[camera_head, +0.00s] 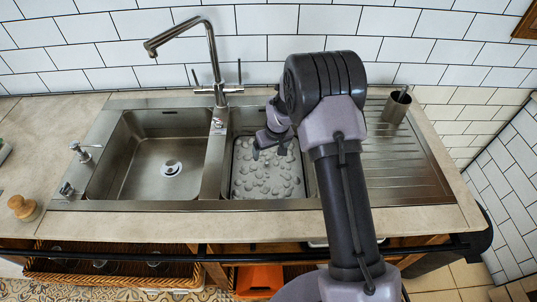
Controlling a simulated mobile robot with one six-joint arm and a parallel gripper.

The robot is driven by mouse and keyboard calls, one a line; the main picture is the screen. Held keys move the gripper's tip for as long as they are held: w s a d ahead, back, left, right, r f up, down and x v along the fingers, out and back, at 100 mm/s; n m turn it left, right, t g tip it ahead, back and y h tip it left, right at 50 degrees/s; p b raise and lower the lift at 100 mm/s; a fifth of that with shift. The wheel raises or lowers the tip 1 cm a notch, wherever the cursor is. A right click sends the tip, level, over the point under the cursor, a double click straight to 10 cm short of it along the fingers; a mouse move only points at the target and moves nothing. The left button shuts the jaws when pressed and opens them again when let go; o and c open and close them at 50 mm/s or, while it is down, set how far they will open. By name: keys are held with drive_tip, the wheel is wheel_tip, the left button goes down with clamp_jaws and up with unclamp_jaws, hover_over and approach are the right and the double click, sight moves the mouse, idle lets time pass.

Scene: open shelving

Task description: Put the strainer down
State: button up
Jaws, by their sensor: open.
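My gripper (269,152) is open over the right sink basin (309,172), its dark fingertips spread apart and pointing down. Nothing shows between the fingers. Below it, a grey insert with many rounded bumps (268,181) lies in the basin. This may be the strainer, but I cannot tell for sure. My gripper overlaps the insert's back part in the picture, and I cannot tell whether they touch. My arm hides the basin's right back corner.
A tall metal faucet (212,60) stands behind the sink. The left basin (145,170) holds only its drain. A metal cup with something inside (396,106) stands at the drainboard's back (400,165), which is otherwise clear. A wooden-topped item (23,207) is on the left counter.

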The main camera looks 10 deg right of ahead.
drive_tip(key=s+a+r+m, duration=0.1)
drive_tip(key=s+r, duration=0.3)
drive_tip(key=r, duration=0.4)
drive_tip(key=s+r+m+t, duration=0.1)
drive_tip(key=s+r, duration=0.3)
drive_tip(key=r, duration=0.5)
drive_tip(key=s+a+r+m, duration=0.1)
drive_tip(key=s+r, duration=0.3)
drive_tip(key=r, duration=0.4)
drive_tip(key=s+a+r+m+t, duration=0.1)
drive_tip(key=s+r+m, duration=0.1)
drive_tip(key=s, duration=0.9)
drive_tip(key=s+a+r+m+y, duration=0.1)
drive_tip(key=s+r, duration=0.4)
drive_tip(key=s, duration=0.7)
drive_tip(key=shift+a+m+t, duration=0.3)
drive_tip(key=shift+m+t, duration=0.1)
